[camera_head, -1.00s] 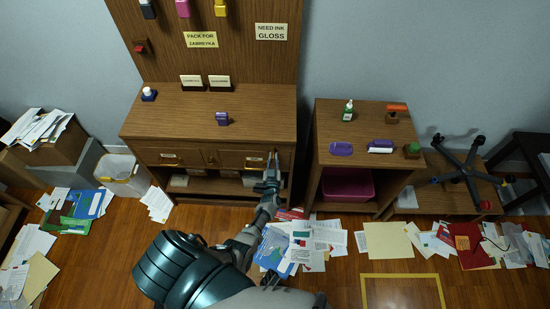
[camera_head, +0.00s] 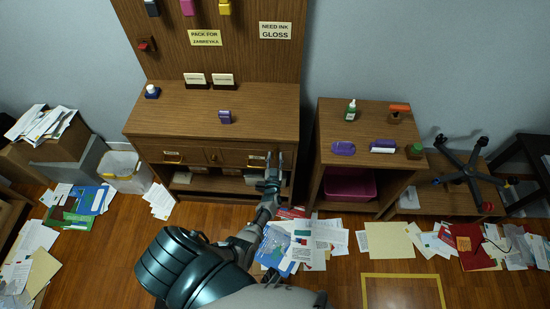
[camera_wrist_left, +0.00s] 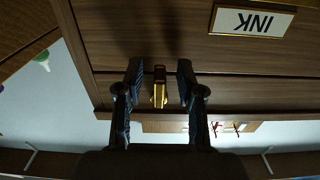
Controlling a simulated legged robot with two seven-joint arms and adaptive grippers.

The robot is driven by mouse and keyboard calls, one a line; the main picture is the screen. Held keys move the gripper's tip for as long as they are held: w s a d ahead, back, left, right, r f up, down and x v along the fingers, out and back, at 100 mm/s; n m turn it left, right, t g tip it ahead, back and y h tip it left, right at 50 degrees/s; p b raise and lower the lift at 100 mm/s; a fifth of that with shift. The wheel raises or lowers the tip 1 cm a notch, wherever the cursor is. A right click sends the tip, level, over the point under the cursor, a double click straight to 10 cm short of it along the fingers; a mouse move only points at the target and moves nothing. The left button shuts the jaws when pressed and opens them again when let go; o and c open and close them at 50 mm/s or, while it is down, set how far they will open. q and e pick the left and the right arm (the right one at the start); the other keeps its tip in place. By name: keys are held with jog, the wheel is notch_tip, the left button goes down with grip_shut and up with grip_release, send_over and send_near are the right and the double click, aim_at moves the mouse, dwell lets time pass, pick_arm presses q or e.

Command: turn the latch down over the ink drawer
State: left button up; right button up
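The ink drawer (camera_head: 233,157) is the right-hand drawer of the wooden cabinet in the head view. In the left wrist view its front shows with an upside-down INK label (camera_wrist_left: 252,21). A small brass latch (camera_wrist_left: 159,88) stands near the seam at the drawer's edge, its long side upright in that picture. My left gripper (camera_wrist_left: 160,72) is open, with one dark finger on each side of the latch and small gaps between. In the head view the left gripper (camera_head: 274,160) is at the right end of the drawer front and hides the latch. My right gripper is not in view.
The cabinet top (camera_head: 180,112) carries a purple block (camera_head: 225,117), small cards and a blue-white bottle (camera_head: 152,92). A side table (camera_head: 335,120) stands close on the right. Papers (camera_head: 305,240) lie on the floor below; an open shelf is under the drawers.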

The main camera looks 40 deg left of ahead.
pick_arm(q)
jog(key=shift+r, duration=0.1)
jog(key=v, duration=1.2)
jog(key=shift+w, duration=0.1)
jog(key=s+d+f+m+g+h, duration=0.3)
jog(key=s+d+f+h, duration=0.25)
jog(key=f, duration=0.45)
jog(key=s+d+f+m+g+h, duration=0.35)
jog(key=s+d+f, duration=0.3)
jog(key=f, duration=0.25)
jog(key=s+f+m+g, duration=0.1)
jog(key=s+f+g, duration=0.2)
jog(key=s, duration=0.7)
jog(key=s+f+g, duration=0.4)
jog(key=s+f, duration=0.2)
jog(key=s, duration=0.5)
jog(key=shift+s+a+m, duration=0.2)
jog(key=shift+m, duration=0.15)
jog(key=shift+g, duration=0.25)
